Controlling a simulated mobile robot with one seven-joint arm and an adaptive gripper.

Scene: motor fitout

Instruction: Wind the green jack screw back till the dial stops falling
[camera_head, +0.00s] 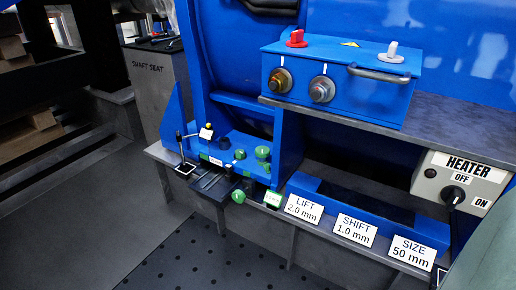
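Several green parts show at the motor's foot. A round green knob (238,196) sticks out at the front, low on the foot. A green capped part (263,153) stands upright on the blue foot plate (225,157), beside a blue upright. I cannot tell for sure which one is the jack screw. A small pale-faced dial (206,133) sits on a thin stand with a dark base (185,168) left of them. Its reading is too small to make out. My gripper is not in view.
A blue box (340,75) with two round glands, a red lever and a white lever sits above right. Cards (303,208) reading LIFT, SHIFT and SIZE line the rail. A HEATER switch box (462,185) is at right. The dark floor (180,250) in front is clear.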

